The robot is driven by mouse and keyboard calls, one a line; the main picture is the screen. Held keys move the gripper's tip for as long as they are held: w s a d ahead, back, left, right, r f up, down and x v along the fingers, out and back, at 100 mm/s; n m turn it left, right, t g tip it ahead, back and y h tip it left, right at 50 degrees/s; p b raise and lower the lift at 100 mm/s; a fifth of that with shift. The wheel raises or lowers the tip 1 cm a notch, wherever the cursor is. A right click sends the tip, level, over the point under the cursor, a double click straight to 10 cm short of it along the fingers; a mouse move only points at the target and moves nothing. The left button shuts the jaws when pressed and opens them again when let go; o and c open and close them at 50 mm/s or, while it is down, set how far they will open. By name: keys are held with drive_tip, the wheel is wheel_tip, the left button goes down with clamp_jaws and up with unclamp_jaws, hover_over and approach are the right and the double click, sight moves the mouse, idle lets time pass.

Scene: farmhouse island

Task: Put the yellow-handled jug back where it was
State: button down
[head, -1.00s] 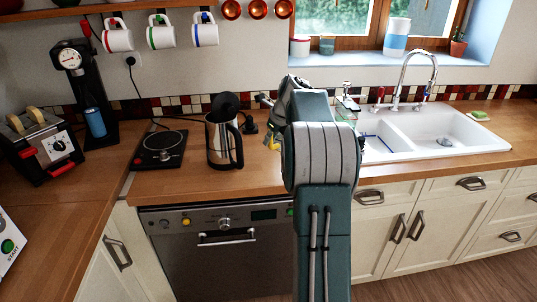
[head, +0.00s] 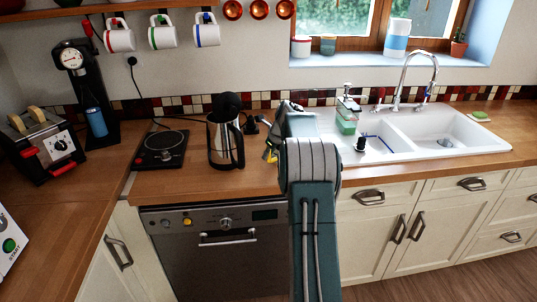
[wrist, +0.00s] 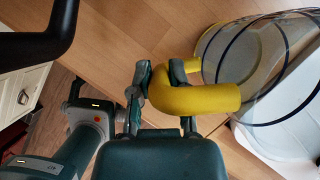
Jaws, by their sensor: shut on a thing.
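The yellow-handled jug shows in the wrist view as a clear body (wrist: 232,58) with dark rings, lying tilted in the picture at upper right. Its thick yellow handle (wrist: 200,98) passes between the fingers of my gripper (wrist: 160,82), which is shut on it. In the head view my arm hides most of the gripper and jug; only a bit of yellow (head: 271,156) shows left of the arm, just right of the kettle. I cannot tell whether the jug touches the counter.
A steel kettle (head: 221,143) with a black handle stands close to the left of my gripper. A hot plate (head: 160,149) lies farther left. The white sink (head: 405,152) is to the right, with a green soap bottle (head: 346,122) at its left side. Counter in front of the kettle is clear.

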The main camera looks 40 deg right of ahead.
drive_tip(key=c, duration=0.6)
unclamp_jaws()
drive_tip(key=a+v, duration=0.1)
drive_tip(key=v, duration=1.1)
drive_tip(key=s+a+r+n, duration=0.3)
drive_tip(key=a+n, duration=0.2)
drive_tip(key=a, duration=0.3)
drive_tip(key=s+a+r+n, duration=0.2)
drive_tip(key=a+r+n, duration=0.1)
drive_tip(key=a+n, duration=0.3)
drive_tip(key=s+a+r+n, duration=0.2)
drive_tip(key=s+a+n, duration=0.15)
drive_tip(key=a, duration=0.55)
drive_tip(key=s+a+f+n, duration=0.3)
drive_tip(key=s+a+n, duration=0.4)
drive_tip(key=s+n, duration=0.2)
drive_tip(key=s+a+f+n, duration=0.4)
drive_tip(key=s+a+n, duration=0.4)
drive_tip(key=s+n, duration=0.2)
drive_tip(key=shift+s+f+t+h, duration=0.3)
drive_tip(key=shift+s+h, duration=0.1)
drive_tip(key=shift+s, duration=0.8)
